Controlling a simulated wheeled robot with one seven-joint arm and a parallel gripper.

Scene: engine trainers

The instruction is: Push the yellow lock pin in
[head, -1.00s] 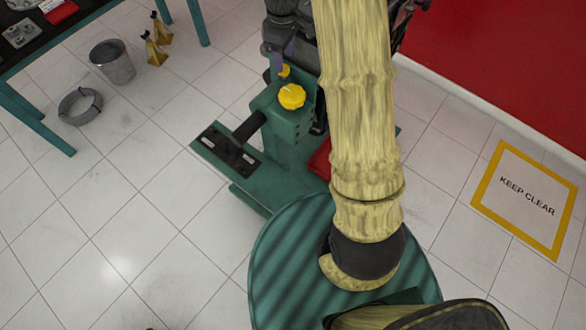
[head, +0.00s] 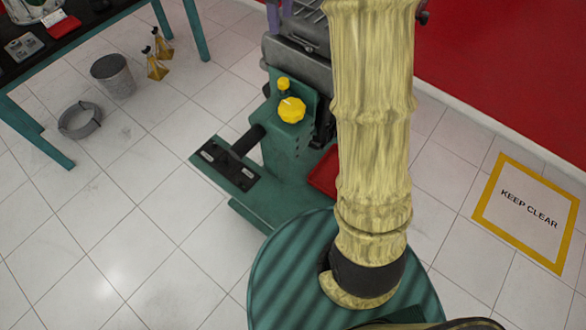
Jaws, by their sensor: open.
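The small yellow lock pin (head: 284,85) stands at the top of the green engine stand's post (head: 284,150). Just in front of it is a larger, lobed yellow knob (head: 291,110). I cannot tell from this view how deep the pin sits. My gripper (head: 280,16) shows only as purple fingers at the top edge, above and beyond the pin and apart from it. It is open; most of it is out of frame or hidden behind my arm.
A grey engine (head: 296,62) is behind the post. A red tray (head: 324,172) lies right of it, partly behind my arm.

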